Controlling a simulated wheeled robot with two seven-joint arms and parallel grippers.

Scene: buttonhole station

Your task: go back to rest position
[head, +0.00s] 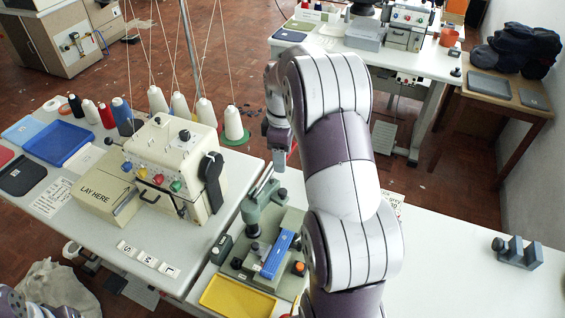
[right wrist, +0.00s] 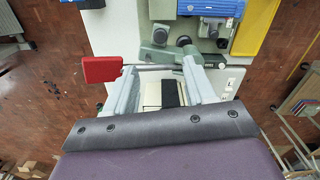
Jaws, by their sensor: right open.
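My right arm reaches up and over the near table in the head view, with its gripper (head: 278,155) hanging above the back of a green press (head: 262,205). In the right wrist view the right gripper (right wrist: 160,75) has its two grey fingers apart, and I see nothing held between them. A thin grey bar crosses at the fingertips, between a red block (right wrist: 101,69) and the green press (right wrist: 168,50); whether it touches the fingers I cannot tell. My left gripper is out of view; only bits of purple and white arm show at the lower left.
A cream machine (head: 170,165) with a "LAY HERE" box stands left of the press, with thread cones behind. A blue block (head: 277,254) lies on the press base beside a yellow tray (head: 236,298). A grey fixture (head: 517,252) sits at right; the table around it is clear.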

